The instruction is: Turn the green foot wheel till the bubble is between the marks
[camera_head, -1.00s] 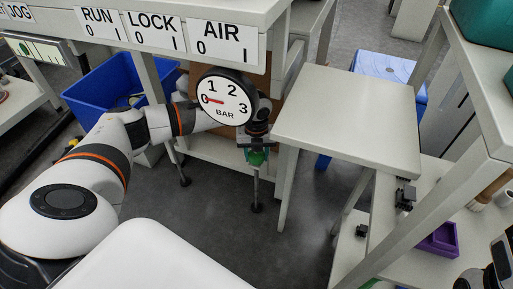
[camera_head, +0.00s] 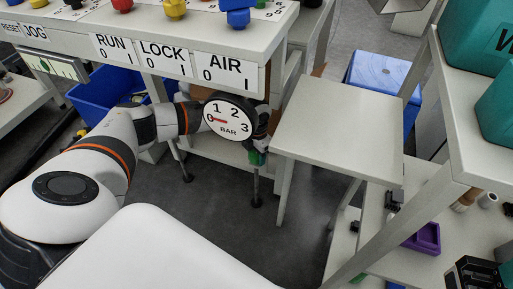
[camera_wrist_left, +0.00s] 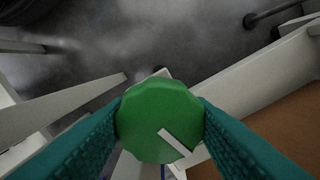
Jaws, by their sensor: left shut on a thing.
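The green foot wheel (camera_head: 257,157) sits low on a thin leg of the bench, beside the round BAR gauge. In the left wrist view the wheel (camera_wrist_left: 160,120) fills the middle, with a pale bar mark pointing to the lower right. My left gripper (camera_head: 262,146) is shut on the wheel, one teal finger on each side of it. A level panel (camera_head: 52,66) with a green part hangs at the bench's left end. It is too small to tell where the bubble stands against its marks. My right gripper cannot be made out clearly.
A grey table (camera_head: 338,125) stands close on the right. A blue bin (camera_head: 108,100) is under the bench. A black and white part (camera_head: 478,274) at the lower right may be mine.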

